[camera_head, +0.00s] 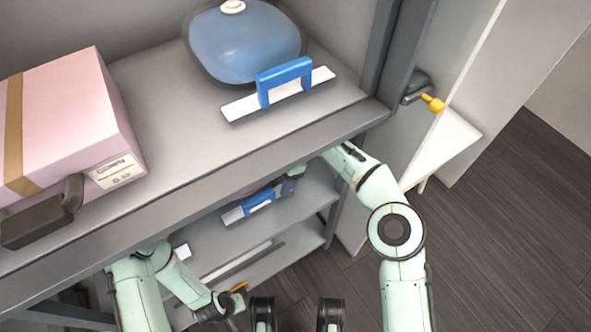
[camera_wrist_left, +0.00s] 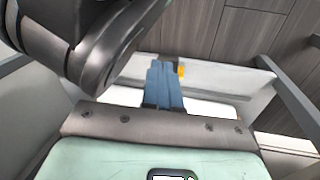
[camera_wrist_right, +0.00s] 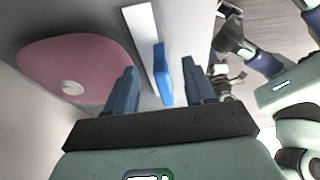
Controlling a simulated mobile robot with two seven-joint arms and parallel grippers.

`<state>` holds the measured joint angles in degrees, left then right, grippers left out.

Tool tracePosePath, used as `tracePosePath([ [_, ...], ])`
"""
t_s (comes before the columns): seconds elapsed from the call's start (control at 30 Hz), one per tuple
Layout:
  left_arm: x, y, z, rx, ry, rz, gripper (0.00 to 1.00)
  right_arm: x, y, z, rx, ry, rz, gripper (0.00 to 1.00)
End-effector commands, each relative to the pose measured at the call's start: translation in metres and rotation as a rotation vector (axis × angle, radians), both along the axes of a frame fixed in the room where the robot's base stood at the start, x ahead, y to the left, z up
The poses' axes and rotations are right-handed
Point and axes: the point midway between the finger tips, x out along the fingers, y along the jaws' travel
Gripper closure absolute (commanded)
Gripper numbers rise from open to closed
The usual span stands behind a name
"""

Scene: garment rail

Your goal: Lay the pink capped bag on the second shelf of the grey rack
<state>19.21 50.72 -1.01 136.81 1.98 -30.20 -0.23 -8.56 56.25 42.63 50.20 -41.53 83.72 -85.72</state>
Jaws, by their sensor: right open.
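The pink capped bag (camera_wrist_right: 75,72), a rounded pink body with a white cap, shows in the right wrist view. It lies on a lower shelf (camera_head: 300,208) of the grey rack; the top shelf's edge hides most of it in the head view. A blue handle (camera_wrist_right: 162,75) on a white strip stands beside it. My right gripper (camera_wrist_right: 160,68) is open, its fingers on either side of the handle's line; contact cannot be told. In the head view this gripper (camera_head: 288,186) is partly hidden under the top shelf. My left gripper (camera_wrist_left: 163,85) has its blue fingers together, with nothing seen between them.
The top shelf (camera_head: 170,110) holds a pink box (camera_head: 60,120) with a tan band and a blue capped bag (camera_head: 245,42). A second blue handle (camera_head: 285,80) stands before that bag. A yellow-tipped knob (camera_head: 432,102) juts from the right post. Floor at right is clear.

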Motion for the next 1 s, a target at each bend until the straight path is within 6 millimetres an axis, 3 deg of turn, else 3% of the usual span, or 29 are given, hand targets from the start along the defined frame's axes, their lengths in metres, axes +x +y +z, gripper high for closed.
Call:
tracePosePath([
  [0.1, 0.007, -0.001, 0.006, 0.001, -0.022, -0.001, 1.00, 0.013, -0.020, 0.001, 0.000, 0.000, -0.003, 0.47],
  [0.33, 0.012, -0.002, 0.010, 0.002, -0.039, -0.002, 1.00, 0.026, -0.041, 0.000, 0.000, 0.000, 0.000, 0.47],
  [1.0, 0.014, -0.002, 0.010, 0.002, -0.045, 0.000, 1.00, 0.025, -0.042, -0.001, 0.000, 0.005, 0.010, 0.47],
])
